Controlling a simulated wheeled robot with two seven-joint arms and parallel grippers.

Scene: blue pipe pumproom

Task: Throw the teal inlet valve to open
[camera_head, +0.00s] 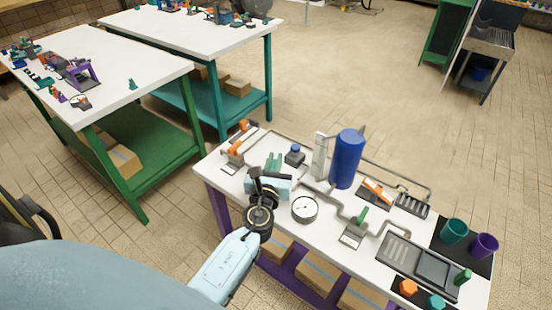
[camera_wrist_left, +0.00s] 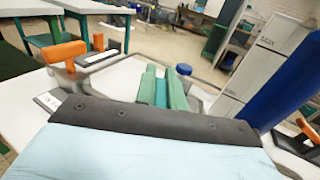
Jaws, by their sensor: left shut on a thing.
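My left gripper (camera_head: 273,162) reaches over the back left part of the white-topped bench (camera_head: 330,238). In the left wrist view its two green fingers (camera_wrist_left: 163,88) stand close together with a teal piece (camera_wrist_left: 161,95) between them, which looks like the handle of the teal inlet valve. The gripper is shut on it. The valve's body and base are hidden behind the gripper, so I cannot tell the handle's exact angle. My right gripper is not in view.
An orange-handled valve (camera_head: 241,138) is left of the gripper. A small blue-capped part (camera_head: 295,155), a round gauge (camera_head: 304,208) and a tall blue tank (camera_head: 347,158) stand to the right. Grey pipes cross the bench. A green-handled valve (camera_head: 361,216) is farther right.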

